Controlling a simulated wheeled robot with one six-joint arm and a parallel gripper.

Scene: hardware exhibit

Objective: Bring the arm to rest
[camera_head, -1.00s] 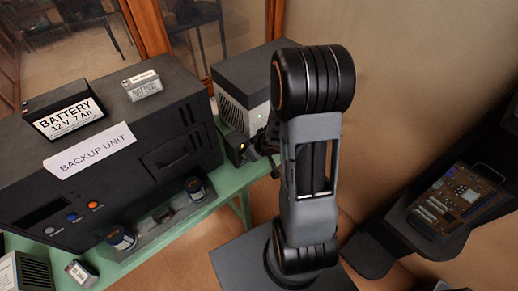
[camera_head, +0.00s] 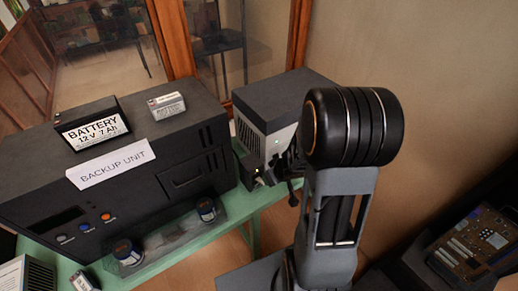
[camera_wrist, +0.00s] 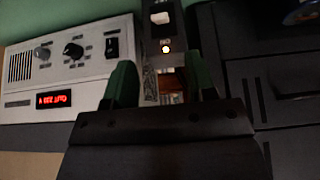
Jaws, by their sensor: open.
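My arm stands upright right of centre in the head view, its black joint at the top and grey link below. My gripper is mostly hidden behind the arm in the head view. In the wrist view my gripper (camera_wrist: 163,84) shows two green fingertips spread apart, with nothing seen held between them. Behind the gap is a dark grey panel strip (camera_wrist: 152,60) with a white switch and a lit orange lamp. Whether the fingers touch anything cannot be told.
A black backup unit (camera_head: 190,172) stands on a green table (camera_head: 265,192), with a battery (camera_head: 92,124) on top. A grey box (camera_head: 283,92) stands beside it, near the arm. A beige panel with a red display (camera_wrist: 65,99) is left in the wrist view. A circuit board (camera_head: 478,240) is lower right.

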